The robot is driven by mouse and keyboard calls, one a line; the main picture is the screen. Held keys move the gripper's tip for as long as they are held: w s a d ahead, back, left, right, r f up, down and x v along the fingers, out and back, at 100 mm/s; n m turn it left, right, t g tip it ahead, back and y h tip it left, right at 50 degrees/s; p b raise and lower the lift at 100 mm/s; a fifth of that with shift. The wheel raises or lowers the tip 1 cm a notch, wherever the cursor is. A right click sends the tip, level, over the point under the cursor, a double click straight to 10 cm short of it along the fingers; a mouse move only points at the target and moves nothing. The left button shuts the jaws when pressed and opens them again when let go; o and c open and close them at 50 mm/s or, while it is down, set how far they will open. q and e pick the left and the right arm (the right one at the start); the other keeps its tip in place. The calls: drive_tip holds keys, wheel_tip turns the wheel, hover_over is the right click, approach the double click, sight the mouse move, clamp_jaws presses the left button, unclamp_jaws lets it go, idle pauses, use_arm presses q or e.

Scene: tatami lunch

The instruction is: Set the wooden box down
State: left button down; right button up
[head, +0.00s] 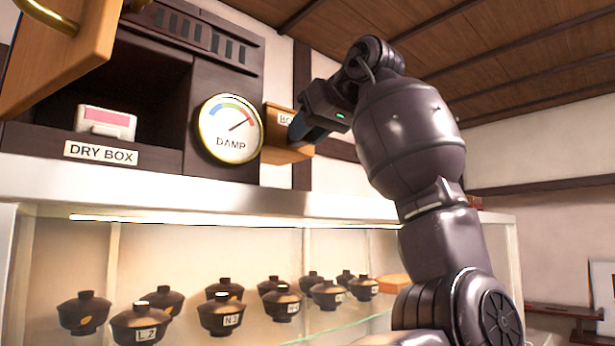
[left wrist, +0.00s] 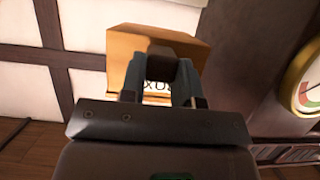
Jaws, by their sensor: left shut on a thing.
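The wooden box (head: 278,153) is a small light-brown box with a white label, just right of the round gauge in the head view. My left gripper (head: 299,128) is shut on it from the right. In the left wrist view my left gripper (left wrist: 166,72) has its two dark fingers on the wooden box (left wrist: 125,45), with part of the label showing between them. The box's underside shows in the head view, above the level of the pale counter edge (head: 200,198). My right gripper is in neither view.
A dark cabinet labelled DRY BOX (head: 101,153) stands open at left, with a white and pink block (head: 105,122) inside. The DAMP gauge (head: 230,128) is close beside the box. An open wooden door (head: 75,60) hangs at upper left. Lidded bowls (head: 222,314) fill the glass case below.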

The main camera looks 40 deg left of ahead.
use_arm(q)
drive_tip(key=shift+f, duration=4.05)
drive_tip(key=shift+f, duration=0.15)
drive_tip(key=c, duration=0.8)
unclamp_jaws()
drive_tip(key=shift+c, duration=0.2)
drive_tip(key=shift+d+r, duration=0.15)
drive_tip(key=shift+r, duration=0.05)
drive_tip(key=b+v, duration=0.1)
drive_tip(key=v, duration=1)
drive_tip(key=shift+d+r, duration=0.2)
drive_tip(key=shift+d, duration=0.15)
